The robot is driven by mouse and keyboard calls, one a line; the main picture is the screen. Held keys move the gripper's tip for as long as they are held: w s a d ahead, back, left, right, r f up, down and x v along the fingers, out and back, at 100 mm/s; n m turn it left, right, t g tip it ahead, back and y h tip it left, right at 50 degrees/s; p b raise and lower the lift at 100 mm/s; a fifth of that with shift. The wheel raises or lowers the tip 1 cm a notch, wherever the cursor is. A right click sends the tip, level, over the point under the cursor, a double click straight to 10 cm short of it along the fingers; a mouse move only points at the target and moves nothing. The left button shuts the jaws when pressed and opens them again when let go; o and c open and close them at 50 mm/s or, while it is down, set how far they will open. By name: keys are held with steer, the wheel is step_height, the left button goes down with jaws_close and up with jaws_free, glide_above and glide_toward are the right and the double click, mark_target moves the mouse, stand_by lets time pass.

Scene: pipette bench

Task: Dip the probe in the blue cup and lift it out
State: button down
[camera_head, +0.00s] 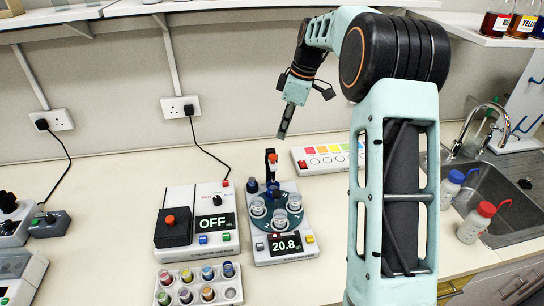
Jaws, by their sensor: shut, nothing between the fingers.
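My gripper (282,135) is shut and empty. It points down, in the air above the back of the bench. Below it, a white device with a round teal plate (250,225) carries several clear cups (280,218) and shows 20.8. At its back stands a dark upright part with a red piece (272,158); I cannot tell whether this is the probe. A white tray (166,265) at the front holds several small coloured pots, one with a blue look (228,269). Which one is the blue cup is too small to tell for sure.
A white box (227,243) reading OFF stands left of the teal-plated device. A panel with coloured squares (305,166) lies behind it. Right of my arm are a sink (505,190) and bottles with a blue (456,177) and a red cap (486,209). A shelf runs above.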

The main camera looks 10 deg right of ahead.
mark_target(274, 156)
steer(key=shift+f, duration=0.1)
steer(key=shift+b+x, duration=2.3)
steer(key=shift+x, duration=1.15)
steer(key=b+x, duration=0.1)
steer(key=x, duration=0.1)
steer(key=d+b+x, duration=0.1)
steer(key=b+x, duration=0.1)
steer(key=x, duration=0.1)
steer(key=shift+s, duration=0.2)
steer(key=shift+d, duration=0.15)
steer(key=d, duration=0.1)
steer(key=s+d+r, duration=0.1)
steer(key=shift+d+r, duration=0.1)
steer(key=shift+d, duration=0.25)
